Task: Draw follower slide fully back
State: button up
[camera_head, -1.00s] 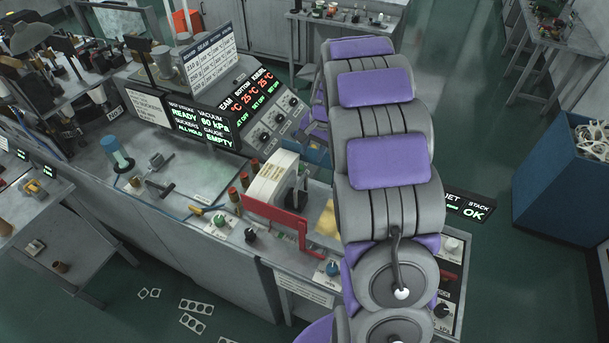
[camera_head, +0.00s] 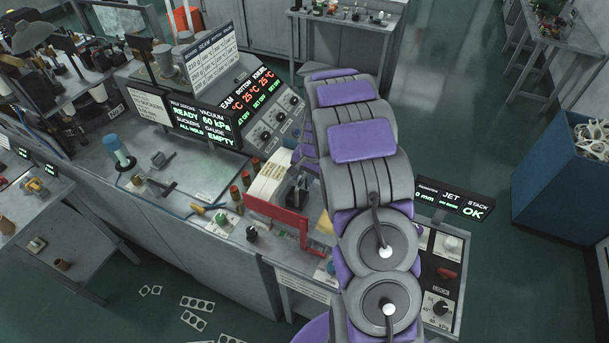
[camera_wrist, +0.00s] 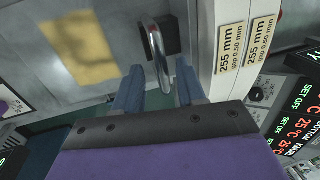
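A curved bright metal handle (camera_wrist: 156,55) rises from a dark base in the wrist view. It may belong to the follower slide, but I cannot tell for sure. My gripper (camera_wrist: 160,88) is open, with one blue-grey finger on each side of the handle's near end. I cannot tell whether either finger touches it. Right of the handle is a white block (camera_wrist: 228,45) with "255 mm" labels. The white block also shows in the head view (camera_head: 268,182), behind a red guard (camera_head: 277,216).
A yellow patch (camera_wrist: 75,45) lies on the grey bench surface left of the handle. The control console (camera_head: 205,120) reads READY, 60 kPa and EMPTY. A small display (camera_head: 455,200) reads JET and STACK OK. A blue bin (camera_head: 560,180) stands at the right on open floor.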

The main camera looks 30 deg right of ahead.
jog(key=shift+a, duration=0.35)
jog(key=shift+c, duration=0.5)
jog(key=shift+a+r, duration=0.1)
jog(key=shift+c, duration=0.9)
jog(key=shift+d, duration=0.3)
grip_shut()
